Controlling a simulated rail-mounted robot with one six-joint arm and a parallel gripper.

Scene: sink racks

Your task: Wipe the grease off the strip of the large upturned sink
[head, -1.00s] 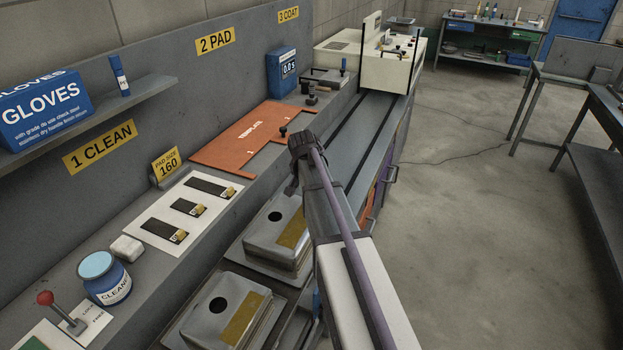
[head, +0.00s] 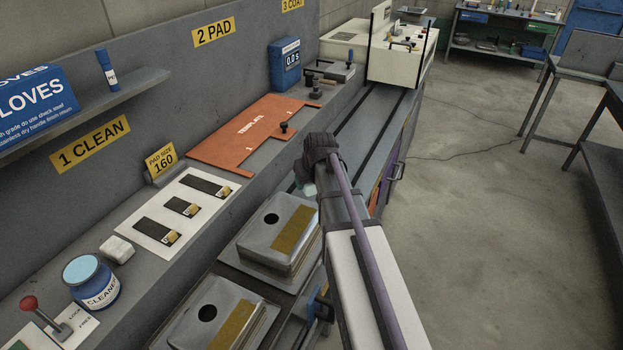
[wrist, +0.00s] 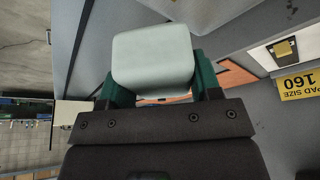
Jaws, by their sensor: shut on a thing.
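Two upturned steel sinks lie in front of the ledge in the head view, each with a round drain hole and a yellow-brown strip on its top: a farther sink (head: 262,247) with its strip (head: 292,230), and a nearer sink (head: 190,325) with its strip (head: 236,322). The nearer one is cut off by the bottom edge; I cannot tell for sure which is larger. My gripper (wrist: 160,88) is shut on a pale rounded wiping pad (wrist: 152,55), held between green fingers. In the head view the pad (head: 309,190) shows partly beside my wrist, beyond the farther sink and apart from both strips.
The ledge holds a cleaner jar (head: 92,285), a white block (head: 117,249), a white board (head: 160,225) with several dark pads, and an orange template (head: 250,134). A red-knobbed lever (head: 45,318) stands at lower left. A railed bench (head: 375,120) extends behind my wrist.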

